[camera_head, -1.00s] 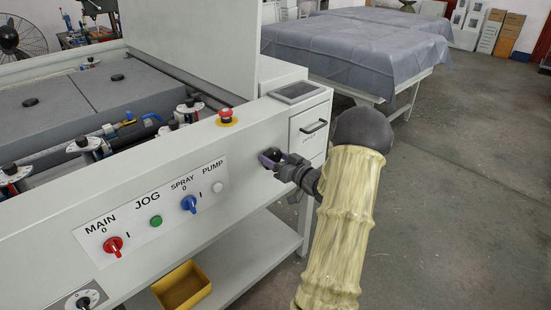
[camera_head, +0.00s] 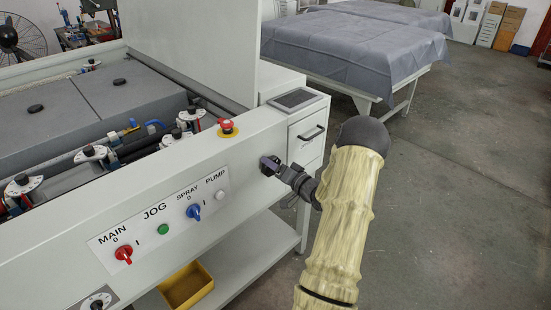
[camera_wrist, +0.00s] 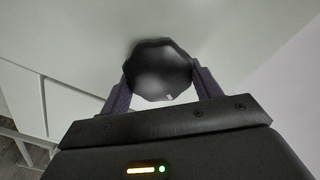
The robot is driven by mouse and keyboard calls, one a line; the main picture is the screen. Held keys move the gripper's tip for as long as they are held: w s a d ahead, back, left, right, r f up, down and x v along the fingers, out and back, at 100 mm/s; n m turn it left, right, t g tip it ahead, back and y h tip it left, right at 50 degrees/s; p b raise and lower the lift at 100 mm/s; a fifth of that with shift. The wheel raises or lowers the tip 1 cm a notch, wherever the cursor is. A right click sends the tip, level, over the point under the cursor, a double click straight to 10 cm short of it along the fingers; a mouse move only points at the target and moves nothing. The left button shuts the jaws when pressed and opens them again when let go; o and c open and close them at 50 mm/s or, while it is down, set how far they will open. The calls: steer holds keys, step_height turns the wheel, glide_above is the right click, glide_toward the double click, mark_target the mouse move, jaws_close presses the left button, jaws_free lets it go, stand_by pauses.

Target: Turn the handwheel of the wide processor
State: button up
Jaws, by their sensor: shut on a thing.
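The wide processor (camera_head: 150,200) is a long pale machine with a front panel of labelled switches. Its handwheel (camera_wrist: 158,72) is a dark, lobed knob on the pale front face, seen close in the wrist view. In the head view my gripper (camera_head: 268,166) is at the right end of that panel and hides most of the handwheel. In the wrist view the two fingers of my gripper (camera_wrist: 160,85) stand on either side of the knob, shut on it.
Left of my gripper are the white PUMP button (camera_head: 220,196), blue SPRAY switch (camera_head: 193,211), green JOG button (camera_head: 163,229) and red MAIN switch (camera_head: 123,254). A red emergency stop (camera_head: 227,127) is above. A yellow bin (camera_head: 187,286) sits below. Open floor (camera_head: 450,210) lies right.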

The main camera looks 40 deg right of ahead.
steer(key=m+p, duration=0.2)
steer(key=m, duration=0.1)
steer(key=shift+d, duration=0.1)
steer(key=shift+f+m+p, duration=0.2)
steer(key=shift+m+p, duration=0.4)
steer(key=shift+m, duration=0.2)
steer(key=shift+s, duration=0.1)
steer(key=o, duration=1)
steer(key=s+d+b, duration=0.1)
steer(key=s+b, duration=0.1)
steer(key=s, duration=1.5)
steer(key=shift+s+d, duration=0.15)
steer(key=shift+d, duration=0.1)
